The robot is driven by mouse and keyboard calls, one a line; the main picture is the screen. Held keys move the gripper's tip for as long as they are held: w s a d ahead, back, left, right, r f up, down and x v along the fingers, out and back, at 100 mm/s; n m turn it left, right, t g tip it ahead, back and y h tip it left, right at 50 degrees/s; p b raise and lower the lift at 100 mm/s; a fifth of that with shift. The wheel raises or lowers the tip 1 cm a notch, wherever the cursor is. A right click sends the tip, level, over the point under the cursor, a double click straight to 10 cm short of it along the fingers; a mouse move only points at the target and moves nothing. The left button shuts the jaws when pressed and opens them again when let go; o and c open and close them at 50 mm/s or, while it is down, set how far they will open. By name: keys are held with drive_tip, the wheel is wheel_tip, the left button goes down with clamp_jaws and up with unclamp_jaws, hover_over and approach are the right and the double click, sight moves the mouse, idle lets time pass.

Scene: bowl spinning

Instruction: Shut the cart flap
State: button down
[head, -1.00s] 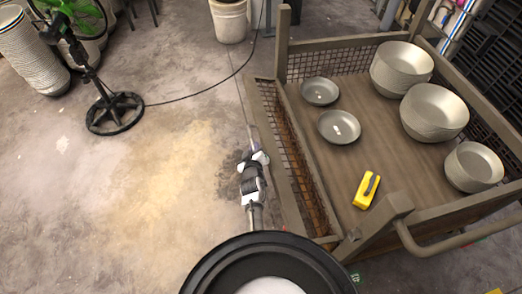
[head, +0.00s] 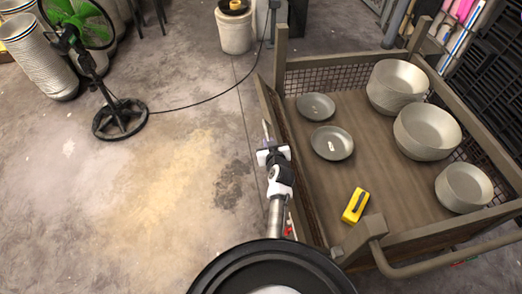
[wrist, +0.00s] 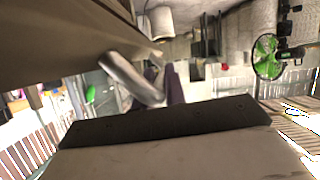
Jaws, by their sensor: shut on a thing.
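The cart flap (head: 302,203) is the brown-framed mesh panel along the left side of the cart (head: 375,170). It stands close to upright, leaning slightly outward, with a narrow strip beside the cart floor. My gripper (head: 266,140) is at the flap's outer left side, around its middle to far part, touching or very near its top rail. In the wrist view, a brown rail (wrist: 60,40) crosses the upper left, right against a shiny metal part. My gripper is shut on the flap's edge, though the contact itself is largely hidden.
On the cart floor are two shallow plates (head: 332,143), stacks of bowls (head: 427,132) and a yellow box-like tool (head: 355,206). A green fan (head: 80,25) on a black stand and a white bucket (head: 235,32) stand on the floor.

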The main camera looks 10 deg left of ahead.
drive_tip(key=w+d+r+m+y+b, duration=0.1)
drive_tip(key=w+d+r+m+b, duration=0.1)
drive_tip(key=d, duration=0.5)
drive_tip(key=w+d+r+m+y+b, duration=0.2)
drive_tip(key=d+m+b, duration=0.1)
drive_tip(key=d+b, duration=0.2)
drive_tip(key=shift+w+d+g+y, duration=0.3)
drive_tip(key=shift+w+d, duration=0.05)
drive_tip(key=shift+d, duration=0.8)
drive_tip(key=shift+r, duration=0.1)
drive_tip(key=c, duration=1.5)
unclamp_jaws()
drive_tip(key=shift+d, duration=0.1)
drive_tip(key=shift+o, duration=0.2)
drive_tip(key=b+v, duration=0.1)
drive_tip(key=v, duration=0.6)
drive_tip(key=shift+s, duration=0.2)
drive_tip(key=shift+d, duration=0.15)
